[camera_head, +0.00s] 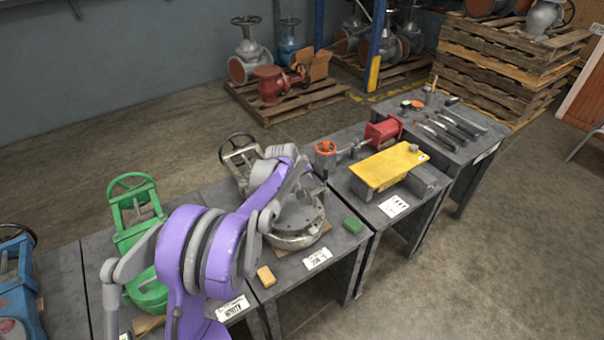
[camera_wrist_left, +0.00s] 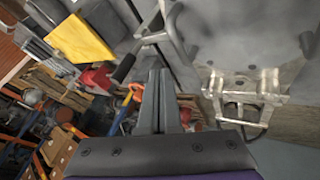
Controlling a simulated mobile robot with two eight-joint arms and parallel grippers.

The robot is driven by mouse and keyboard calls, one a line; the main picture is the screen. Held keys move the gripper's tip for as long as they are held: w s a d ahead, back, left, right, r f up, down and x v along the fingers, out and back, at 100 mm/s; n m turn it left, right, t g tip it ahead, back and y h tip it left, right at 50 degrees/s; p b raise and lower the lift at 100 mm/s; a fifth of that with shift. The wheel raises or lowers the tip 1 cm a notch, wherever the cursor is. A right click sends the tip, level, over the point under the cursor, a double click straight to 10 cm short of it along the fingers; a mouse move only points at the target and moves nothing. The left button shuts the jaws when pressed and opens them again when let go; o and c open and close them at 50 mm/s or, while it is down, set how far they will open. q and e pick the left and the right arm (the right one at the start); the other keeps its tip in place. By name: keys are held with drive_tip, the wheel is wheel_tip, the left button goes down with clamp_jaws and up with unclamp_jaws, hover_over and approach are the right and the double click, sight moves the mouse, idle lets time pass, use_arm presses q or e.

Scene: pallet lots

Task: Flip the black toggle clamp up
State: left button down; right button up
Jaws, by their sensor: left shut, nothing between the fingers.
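The toggle clamp's black grip (camera_wrist_left: 124,68) shows in the left wrist view, at the end of a grey metal lever (camera_wrist_left: 153,38) beside a large grey valve body. In the head view I cannot make the clamp out; my purple left arm covers part of that bench. The grey round valve (camera_head: 300,226) sits there under the arm's end. My left gripper (camera_wrist_left: 160,74) is shut and empty, with its narrow grey fingers just right of the black grip. Whether they touch it I cannot tell. My right gripper is in neither view.
A green valve (camera_head: 138,218) stands left of my arm and a blue one (camera_head: 16,285) at the far left. A yellow plate (camera_head: 388,166) and a red actuator (camera_head: 383,133) lie on the bench to the right.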

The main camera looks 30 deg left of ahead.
use_arm(q)
drive_tip(key=shift+w+d, duration=0.55)
drive_tip(key=shift+w, duration=0.3)
drive_tip(key=shift+w+d, duration=0.55)
drive_tip(key=shift+w, duration=0.25)
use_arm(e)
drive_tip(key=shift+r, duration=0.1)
use_arm(q)
drive_tip(key=shift+r, duration=0.1)
